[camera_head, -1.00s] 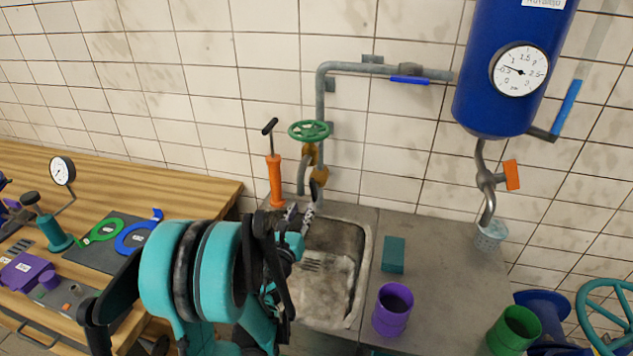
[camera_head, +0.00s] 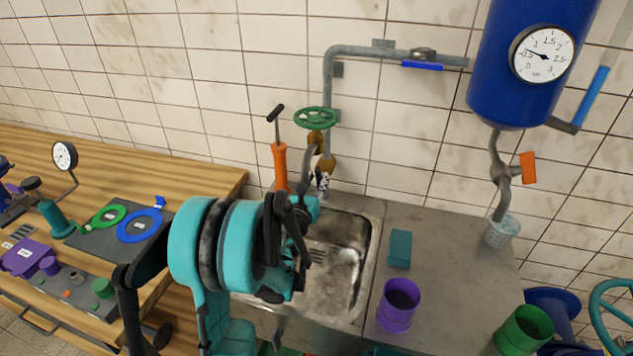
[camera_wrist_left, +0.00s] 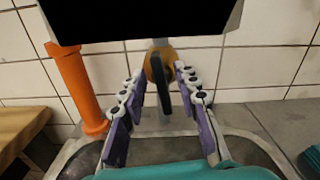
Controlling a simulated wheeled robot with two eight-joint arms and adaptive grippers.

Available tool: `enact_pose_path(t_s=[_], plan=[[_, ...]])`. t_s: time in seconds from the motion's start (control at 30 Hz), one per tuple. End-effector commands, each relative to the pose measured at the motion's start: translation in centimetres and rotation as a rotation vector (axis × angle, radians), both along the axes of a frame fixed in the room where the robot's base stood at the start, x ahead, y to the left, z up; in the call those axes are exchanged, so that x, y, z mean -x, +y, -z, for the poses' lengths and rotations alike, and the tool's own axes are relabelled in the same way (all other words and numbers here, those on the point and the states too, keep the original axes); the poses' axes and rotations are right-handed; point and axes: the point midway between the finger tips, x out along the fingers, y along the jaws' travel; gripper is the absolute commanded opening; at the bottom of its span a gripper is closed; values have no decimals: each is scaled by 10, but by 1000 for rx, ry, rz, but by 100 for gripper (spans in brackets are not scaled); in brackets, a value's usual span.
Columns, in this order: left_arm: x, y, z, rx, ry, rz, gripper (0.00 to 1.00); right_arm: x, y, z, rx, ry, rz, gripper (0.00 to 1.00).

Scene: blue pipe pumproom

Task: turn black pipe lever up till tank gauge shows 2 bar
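The black pipe lever (camera_wrist_left: 163,80) hangs down from a brass-coloured valve on the grey pipe in the left wrist view. My left gripper (camera_wrist_left: 160,72) is open, with one purple-and-white finger on each side of the lever; whether either touches it I cannot tell. In the head view the left gripper (camera_head: 319,182) is at the pipe below the green handwheel, and its fingertips largely hide the lever. The tank gauge (camera_head: 543,53) is on the blue tank (camera_head: 520,105); its needle points left, between about 0.5 and 1. My right gripper is not in view.
An orange hand pump (camera_head: 280,166) stands just left of the pipe. The green handwheel (camera_head: 316,117) is above the valve. A sink (camera_head: 345,270) lies below. A teal block (camera_head: 400,249) and purple cup (camera_head: 399,305) stand on the counter to the right.

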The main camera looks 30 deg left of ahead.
Motion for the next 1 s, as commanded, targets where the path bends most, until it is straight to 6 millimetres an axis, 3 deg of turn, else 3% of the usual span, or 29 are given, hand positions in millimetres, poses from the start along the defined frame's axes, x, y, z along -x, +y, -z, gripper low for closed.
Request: enact_pose_path(t_s=[0.07,0.2,0.67,1.0], plan=[[0,0,0,0,0,0,31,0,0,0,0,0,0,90],[0,0,0,0,0,0,0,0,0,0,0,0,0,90],[1,0,0,41,-12,0,0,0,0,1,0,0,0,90],[2,2,2,260,-74,1,0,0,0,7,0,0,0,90]])
